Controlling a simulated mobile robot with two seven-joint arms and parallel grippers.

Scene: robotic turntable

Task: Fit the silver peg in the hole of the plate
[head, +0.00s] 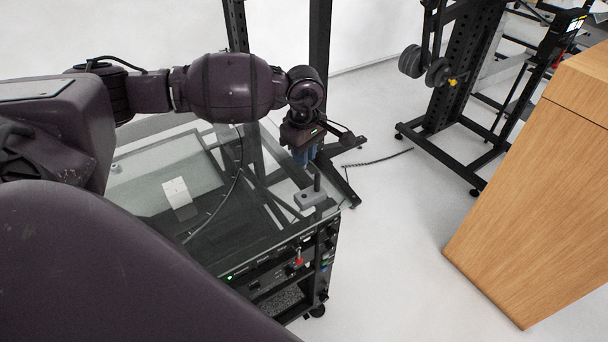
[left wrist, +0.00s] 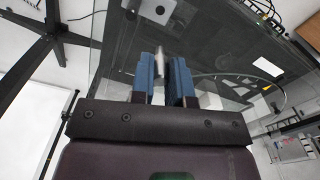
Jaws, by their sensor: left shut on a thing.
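The silver peg (left wrist: 160,62) is between the two blue fingers of my left gripper (left wrist: 163,66) in the left wrist view. In the head view my left gripper (head: 307,158) points down near the table's right corner, shut on the peg. In the left wrist view the plate (left wrist: 147,9) is at the top edge with a dark round spot, beyond and apart from the peg. My right gripper is not in view.
The glass table (head: 143,170) carries a white card (head: 178,192) and a dark cable. A black frame (head: 319,60) rises behind the gripper. A wooden cabinet (head: 535,190) stands at the right, with clear floor between it and the table.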

